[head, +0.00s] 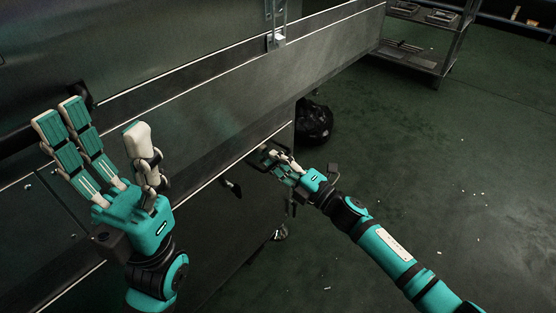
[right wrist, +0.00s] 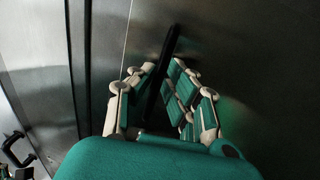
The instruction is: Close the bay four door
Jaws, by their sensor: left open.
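A dark steel door panel (right wrist: 258,70) fills the right of the right wrist view, with a long black bar handle (right wrist: 168,55) on it. No bay number is readable, and I cannot tell how far the door stands open. My right gripper (head: 279,162) is at a black handle (head: 261,156) near the lower right corner of the steel housing. In the right wrist view its fingers (right wrist: 160,100) lie on both sides of the bar; whether they grip it is unclear. My left gripper (head: 108,150) is open and empty, fingers spread, in front of the housing at left.
The dryer's steel housing (head: 215,95) fills the upper left, with a metal latch (head: 276,38) on it. A black bag (head: 314,120) lies on the floor beyond its corner. A metal shelf cart (head: 425,50) stands at the back right. The green floor (head: 450,160) at right is mostly clear.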

